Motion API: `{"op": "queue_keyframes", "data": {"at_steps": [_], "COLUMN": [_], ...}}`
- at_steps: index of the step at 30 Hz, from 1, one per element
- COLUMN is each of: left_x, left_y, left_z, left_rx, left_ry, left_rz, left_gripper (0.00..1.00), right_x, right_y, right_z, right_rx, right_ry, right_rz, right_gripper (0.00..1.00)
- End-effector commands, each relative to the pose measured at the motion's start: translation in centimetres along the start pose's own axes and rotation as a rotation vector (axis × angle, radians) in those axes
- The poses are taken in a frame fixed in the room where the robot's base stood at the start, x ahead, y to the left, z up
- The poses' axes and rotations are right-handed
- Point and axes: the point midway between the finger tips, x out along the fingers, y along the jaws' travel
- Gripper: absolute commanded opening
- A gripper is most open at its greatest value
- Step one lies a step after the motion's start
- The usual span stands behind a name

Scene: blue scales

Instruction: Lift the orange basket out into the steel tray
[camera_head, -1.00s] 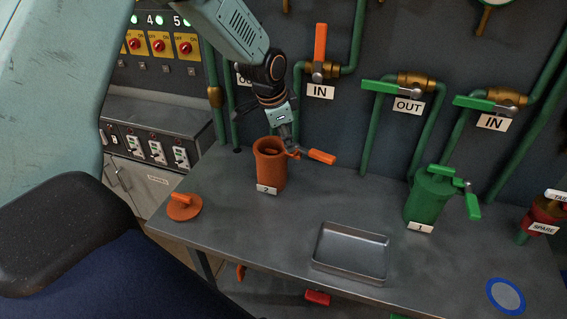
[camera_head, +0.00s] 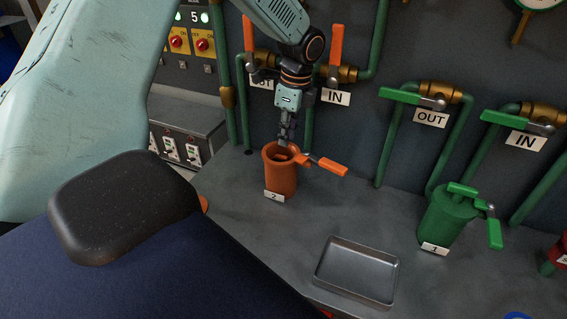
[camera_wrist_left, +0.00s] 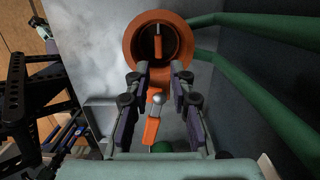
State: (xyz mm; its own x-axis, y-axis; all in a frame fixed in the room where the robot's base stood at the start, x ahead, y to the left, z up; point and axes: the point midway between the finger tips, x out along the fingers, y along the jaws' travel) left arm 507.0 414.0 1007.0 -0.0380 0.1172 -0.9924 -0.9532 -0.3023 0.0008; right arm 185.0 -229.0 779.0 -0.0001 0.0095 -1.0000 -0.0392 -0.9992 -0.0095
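The orange housing labelled 2 (camera_head: 281,181) stands open-topped on the bench. An orange piece with an upright bar, seemingly the basket (camera_wrist_left: 158,45), sits inside its mouth; most of it is hidden by the housing wall. My left gripper (camera_head: 286,139) points down at the housing's mouth, close above the rim. In the left wrist view its two fingers (camera_wrist_left: 159,76) are apart with nothing between them, and the bar shows beyond the tips. I cannot tell whether they touch the rim. The empty steel tray (camera_head: 352,289) lies on the bench to the front right. My right gripper is not in view.
An orange lever handle (camera_head: 326,166) sticks out right of the housing. The green housing labelled 1 (camera_head: 446,219) stands to the right. Green pipes and valves line the wall behind. Bench between the housing and the tray is clear.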

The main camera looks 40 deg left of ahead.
Motion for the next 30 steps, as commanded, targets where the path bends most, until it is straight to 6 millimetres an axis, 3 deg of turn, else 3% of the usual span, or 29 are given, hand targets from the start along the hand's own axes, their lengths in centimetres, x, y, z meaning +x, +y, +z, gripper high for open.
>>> {"op": "queue_keyframes", "data": {"at_steps": [16, 24, 30], "left_x": [6.3, 6.7, 6.7], "left_y": [0.0, -0.1, -0.1], "left_z": [0.3, 0.3, 0.3], "left_rx": [0.000, 0.000, 0.000], "left_ry": [-0.001, 0.000, 0.000], "left_rz": [0.000, -0.001, -0.001], "left_gripper": [0.23, 0.22, 0.05], "right_x": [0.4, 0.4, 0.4], "right_y": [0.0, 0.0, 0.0], "right_z": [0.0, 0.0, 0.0], "right_rx": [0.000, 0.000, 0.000], "right_ry": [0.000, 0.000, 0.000], "right_rz": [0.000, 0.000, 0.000], "right_gripper": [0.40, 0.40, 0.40]}}
